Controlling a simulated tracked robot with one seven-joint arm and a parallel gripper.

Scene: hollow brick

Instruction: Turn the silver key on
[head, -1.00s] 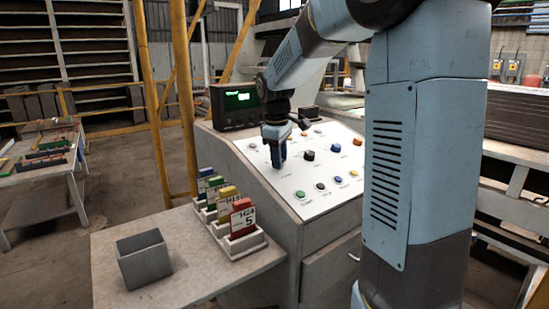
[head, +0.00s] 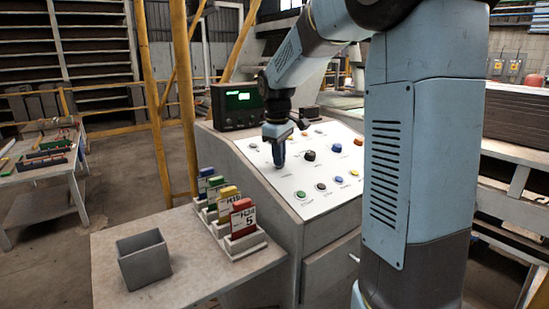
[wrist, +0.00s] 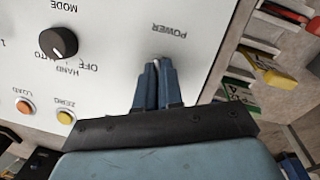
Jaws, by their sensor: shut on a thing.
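The sloped white control panel (head: 318,187) fills most of the wrist view (wrist: 110,22). My gripper (head: 280,163) is at the panel's left part, pointing down at it. In the wrist view its two blue fingers (wrist: 157,68) are almost together, beside the upside-down POWER label (wrist: 169,30). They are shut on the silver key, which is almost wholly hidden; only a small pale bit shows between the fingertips. How far the key is turned cannot be seen.
A black mode knob (wrist: 58,42), an orange button (wrist: 24,107) and a yellow button (wrist: 66,117) are on the panel near my gripper. A black display (head: 237,105) with green text stands behind. Coloured cards (head: 243,217) and a grey bin (head: 144,260) are at the left.

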